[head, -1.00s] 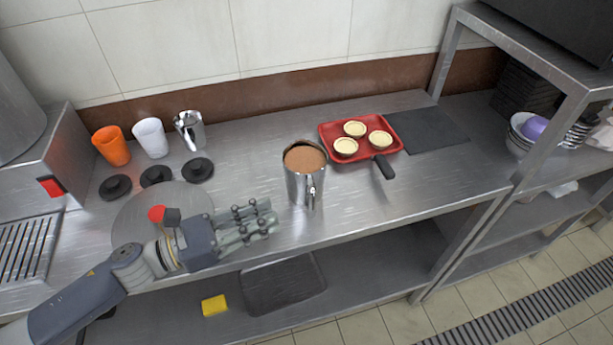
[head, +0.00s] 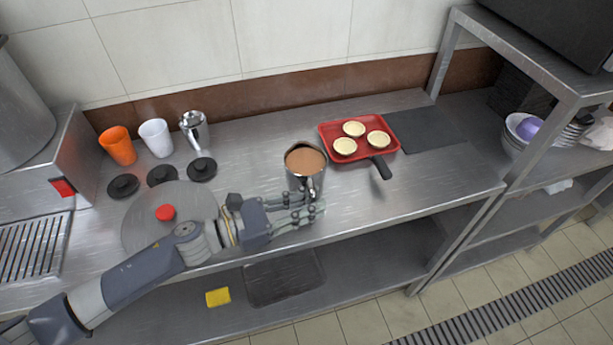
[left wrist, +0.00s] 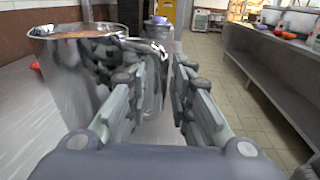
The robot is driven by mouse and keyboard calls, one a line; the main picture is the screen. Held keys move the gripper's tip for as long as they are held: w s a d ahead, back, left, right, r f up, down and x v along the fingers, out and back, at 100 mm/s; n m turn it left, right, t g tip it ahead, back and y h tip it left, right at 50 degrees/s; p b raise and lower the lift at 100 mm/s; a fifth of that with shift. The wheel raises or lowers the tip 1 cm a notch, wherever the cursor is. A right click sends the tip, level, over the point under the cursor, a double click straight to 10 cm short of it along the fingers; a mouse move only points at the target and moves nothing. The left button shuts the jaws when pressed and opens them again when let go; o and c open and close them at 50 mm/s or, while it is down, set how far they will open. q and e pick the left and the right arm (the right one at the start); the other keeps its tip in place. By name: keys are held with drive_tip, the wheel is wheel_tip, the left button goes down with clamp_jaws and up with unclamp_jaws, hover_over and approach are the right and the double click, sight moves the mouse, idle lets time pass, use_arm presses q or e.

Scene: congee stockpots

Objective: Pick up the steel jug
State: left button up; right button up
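The steel jug (head: 297,183) stands upright on the steel counter, filled with something brown. Its handle faces the front. My left gripper (head: 313,202) is at the near side of the jug, with its fingers pointing right, by the lower part of the handle. In the left wrist view the jug (left wrist: 65,85) fills the left side, and the fingers (left wrist: 158,85) are apart with what looks like the handle (left wrist: 157,60) between them. Whether a finger touches the jug, I cannot tell. The jug's lower front is partly hidden. My right gripper is not in view.
A red tray (head: 391,151) with several pale tarts lies right of the jug, its black handle (head: 381,168) towards the front. A round lid (head: 140,213) lies below my arm.

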use_arm(q)
drive_tip(key=shift+w+d+f, duration=0.1)
drive_tip(key=shift+w+d, duration=0.15)
drive_tip(key=shift+d, duration=0.3)
clamp_jaws()
drive_tip(key=shift+r, duration=0.2)
